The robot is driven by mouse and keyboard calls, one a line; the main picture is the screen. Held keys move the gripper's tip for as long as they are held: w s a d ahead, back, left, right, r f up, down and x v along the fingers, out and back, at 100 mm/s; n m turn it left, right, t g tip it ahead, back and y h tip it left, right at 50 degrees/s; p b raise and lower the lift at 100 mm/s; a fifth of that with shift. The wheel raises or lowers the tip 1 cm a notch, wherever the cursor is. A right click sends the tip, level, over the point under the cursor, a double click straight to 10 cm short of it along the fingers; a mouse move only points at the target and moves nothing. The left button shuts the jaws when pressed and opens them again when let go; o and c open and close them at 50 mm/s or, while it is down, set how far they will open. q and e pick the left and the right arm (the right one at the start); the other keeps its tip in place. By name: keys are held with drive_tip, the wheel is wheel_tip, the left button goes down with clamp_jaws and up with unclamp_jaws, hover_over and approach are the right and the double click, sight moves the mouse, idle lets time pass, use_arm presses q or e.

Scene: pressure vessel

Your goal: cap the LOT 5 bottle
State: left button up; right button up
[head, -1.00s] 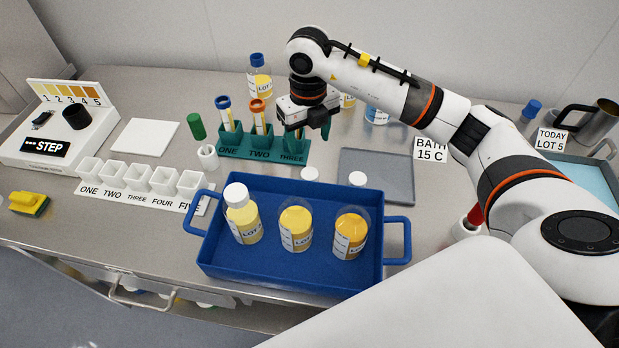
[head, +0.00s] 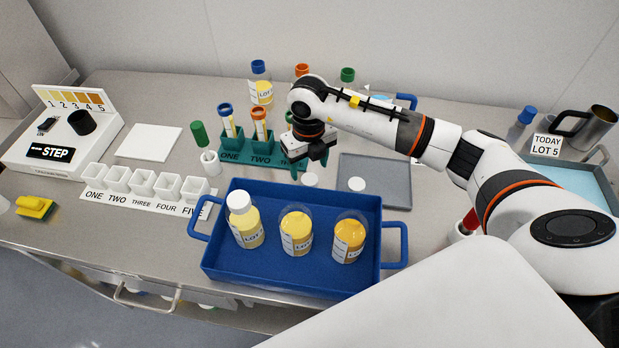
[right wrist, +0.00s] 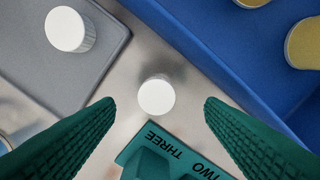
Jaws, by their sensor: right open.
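The blue tray (head: 290,276) holds three bottles with yellow contents. The left bottle (head: 246,228) has a white cap on; the middle bottle (head: 296,236) and right bottle (head: 349,240) are uncapped. Their labels begin with LOT, but I cannot read the numbers. One white cap (head: 310,180) lies on the bench behind the tray; another white cap (head: 357,184) lies on the grey tray (head: 385,170). My right gripper (right wrist: 159,104) is open above the bench cap, which shows between its green fingers in the right wrist view (right wrist: 157,96). My left gripper is out of view.
A green test-tube rack (head: 262,148) stands close beside and partly behind my right gripper. White cups (head: 142,183) and a STEP device (head: 62,140) are at left. Bottles stand along the back. A TODAY LOT 5 sign (head: 546,145) and steel mug (head: 592,125) are at right.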

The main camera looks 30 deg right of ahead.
sight(310, 180)
drive_tip(key=shift+f, duration=0.1)
wheel_tip(310, 180, down, 4)
drive_tip(key=p, duration=0.2)
drive_tip(key=shift+d+f+p, duration=0.15)
drive_tip(key=shift+f+p, duration=0.1)
drive_tip(key=shift+p, duration=0.1)
drive_tip(key=shift+f, duration=0.25)
drive_tip(key=shift+c, duration=0.2)
drive_tip(key=c, duration=1)
